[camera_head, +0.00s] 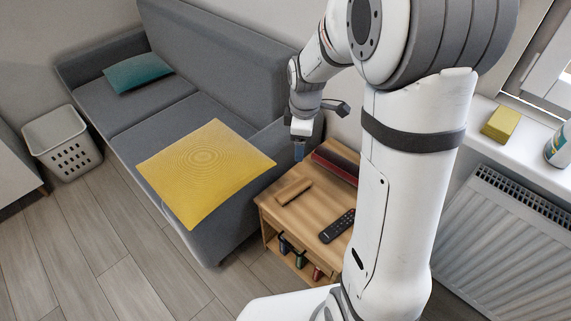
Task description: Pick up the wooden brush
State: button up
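The wooden brush (293,192) lies on the near left part of the wooden side table (313,209), close to the sofa. It is a small light-brown block, much the same colour as the tabletop. My gripper (299,152) hangs pointing down above the back left of the table, behind the brush in the picture and apart from it. Its fingers are small and seen from one side, so I cannot tell whether they are open or shut.
A black remote (338,226) and a dark red book-like object (338,163) share the tabletop. The grey sofa (188,52) with a yellow cushion (203,170) borders the table's left. My arm hides the table's right side. A laundry basket (63,144) stands far left.

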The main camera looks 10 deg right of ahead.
aim_at(293, 188)
jog(key=w+f+n+b, duration=0.2)
jog(key=w+f+n, duration=0.1)
jog(key=f, duration=0.5)
jog(key=w+f+n+b, duration=0.2)
jog(key=f+n, duration=0.1)
jog(key=f, duration=0.5)
jog(key=w+f+n+g+b, duration=0.1)
jog(key=w+f+n+b, duration=0.2)
jog(key=f, duration=0.5)
jog(key=shift+w+a+f, duration=0.25)
jog(key=shift+w+a, duration=0.05)
jog(key=shift+w, duration=0.05)
notch_tip(293, 188, down, 3)
jog(key=shift+f+n+b, duration=0.2)
jog(key=shift+n+b, duration=0.2)
jog(key=shift+b, duration=0.1)
jog(key=f, duration=0.1)
jog(key=f+b, duration=0.1)
jog(key=f, duration=0.3)
jog(key=shift+d+f+b, duration=0.1)
jog(key=shift+d+b, duration=0.3)
jog(key=shift+s, duration=0.1)
jog(key=c, duration=1.1)
notch_tip(293, 188, up, 10)
jog(key=p, duration=0.2)
jog(key=shift+p, duration=0.4)
